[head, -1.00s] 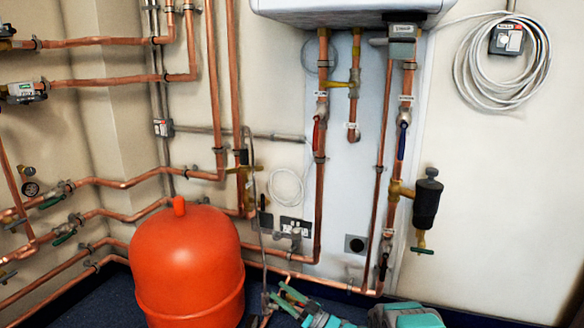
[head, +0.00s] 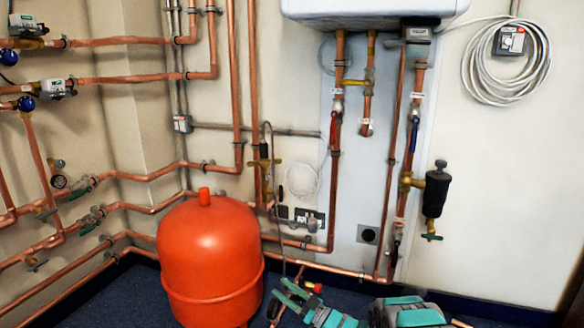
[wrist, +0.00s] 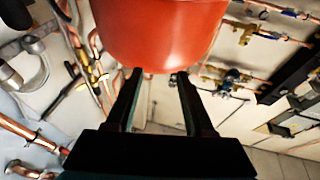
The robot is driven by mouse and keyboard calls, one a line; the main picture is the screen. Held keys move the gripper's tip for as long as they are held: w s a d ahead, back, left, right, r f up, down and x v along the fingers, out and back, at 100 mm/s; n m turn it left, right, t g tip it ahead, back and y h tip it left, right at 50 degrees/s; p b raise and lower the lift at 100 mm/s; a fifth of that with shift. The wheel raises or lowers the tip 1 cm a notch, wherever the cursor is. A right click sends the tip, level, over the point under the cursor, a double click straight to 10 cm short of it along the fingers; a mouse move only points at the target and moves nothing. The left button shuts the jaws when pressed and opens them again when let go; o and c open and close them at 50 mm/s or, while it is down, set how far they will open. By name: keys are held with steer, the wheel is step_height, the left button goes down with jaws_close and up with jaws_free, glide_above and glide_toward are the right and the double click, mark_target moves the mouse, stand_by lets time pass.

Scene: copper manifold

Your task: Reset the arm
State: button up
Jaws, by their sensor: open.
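My gripper (wrist: 157,78) is open, with two dark fingers apart and nothing seen between them in the wrist view. In that view the red tank (wrist: 155,35) fills the top middle, beyond the fingertips. In the head view my teal arm is low in the picture, and its gripper end (head: 287,293) lies just right of the red tank (head: 208,262). I cannot tell from this view how far apart they are.
Copper pipes with valves (head: 90,215) run along the left wall. A white boiler (head: 375,10) hangs above vertical pipes. A black fitting (head: 436,190) sticks out at the right. A white cable coil (head: 505,65) hangs at the upper right. Blue floor (head: 110,300) shows at left of the tank.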

steer(key=w+d+r+m+t+h+b, duration=0.2)
steer(key=w+d+r+m+h+b, duration=0.1)
steer(key=w+d+h, duration=0.75)
steer(key=s+d+r+m+g+h+b, duration=0.1)
steer(key=s+d+r+m+h, duration=0.2)
steer(key=s+d+h, duration=0.4)
steer(key=s+d+r+m+g+h+b, duration=0.15)
steer(key=s+d+r, duration=0.3)
steer(key=d, duration=0.45)
steer(key=s+m+g+h+b, duration=0.2)
steer(key=s+m+g+h, duration=0.3)
steer(key=s, duration=1.8)
steer(key=s+a+f+g+y+b, duration=0.1)
steer(key=s+a+g+y, duration=0.25)
steer(key=s, duration=1.15)
steer(key=s+a+g+y+b, duration=0.15)
steer(key=s+a+g, duration=0.3)
steer(key=s, duration=1.15)
steer(key=s+p+v, duration=0.2)
steer(key=p+v, duration=1.1)
steer(key=p, duration=0.1)
steer(key=shift+s+a+r, duration=0.35)
steer(key=shift+s, duration=0.25)
steer(key=shift+f+t, duration=0.1)
steer(key=shift+t, duration=0.15)
